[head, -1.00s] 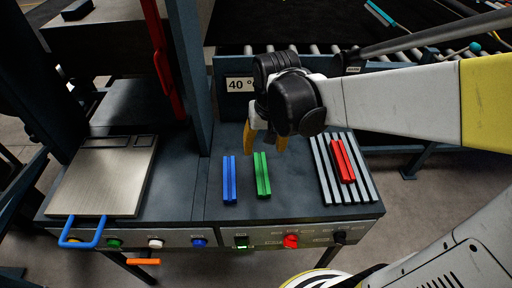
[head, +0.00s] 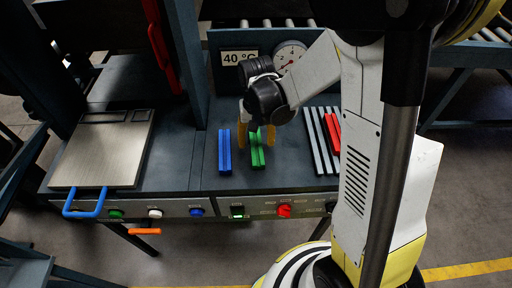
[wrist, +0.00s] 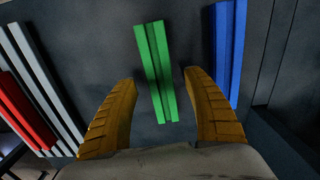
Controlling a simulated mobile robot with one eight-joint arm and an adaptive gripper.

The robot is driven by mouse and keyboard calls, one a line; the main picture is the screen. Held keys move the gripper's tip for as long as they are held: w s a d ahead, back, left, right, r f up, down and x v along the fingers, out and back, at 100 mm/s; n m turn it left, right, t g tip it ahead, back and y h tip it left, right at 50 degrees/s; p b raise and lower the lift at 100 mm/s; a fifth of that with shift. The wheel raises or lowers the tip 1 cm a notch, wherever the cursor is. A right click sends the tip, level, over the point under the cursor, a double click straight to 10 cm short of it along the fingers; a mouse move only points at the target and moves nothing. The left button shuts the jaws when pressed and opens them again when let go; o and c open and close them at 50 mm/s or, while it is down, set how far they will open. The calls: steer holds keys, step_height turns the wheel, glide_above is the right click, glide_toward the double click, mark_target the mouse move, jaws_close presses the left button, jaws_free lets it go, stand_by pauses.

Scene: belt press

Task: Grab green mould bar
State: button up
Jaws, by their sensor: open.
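The green mould bar (head: 257,149) lies on the dark bench top, just right of the blue bar. It also shows in the wrist view (wrist: 156,70), running between the two fingers and beyond their tips. My gripper (head: 256,138) is open, its yellow fingers pointing down over the green bar. In the wrist view my gripper (wrist: 160,85) has one finger to each side of the bar, with gaps on both sides. Part of the green bar is hidden behind the gripper in the head view. I cannot tell the remaining height.
The blue bar (head: 225,151) lies close beside the green one. The red bar (head: 333,132) sits on a slatted rack (head: 319,140) to the right, partly behind my arm. A metal plate with a blue handle (head: 86,203) is at left. A blue post (head: 185,60) stands behind.

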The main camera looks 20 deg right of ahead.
step_height(320, 180, down, 2)
steer(key=shift+f, duration=0.1)
steer(key=shift+c, duration=0.4)
jaws_close()
steer(key=shift+r, duration=0.65)
step_height(320, 180, up, 3)
steer(key=shift+f+p, duration=0.1)
steer(key=shift+p, duration=0.45)
steer(key=s+d+r+p, duration=0.2)
steer(key=s+d+r, duration=0.4)
steer(key=d, duration=0.3)
steer(key=shift+s+d+r, duration=0.25)
steer(key=shift+d+r, duration=0.1)
steer(key=shift+r, duration=0.15)
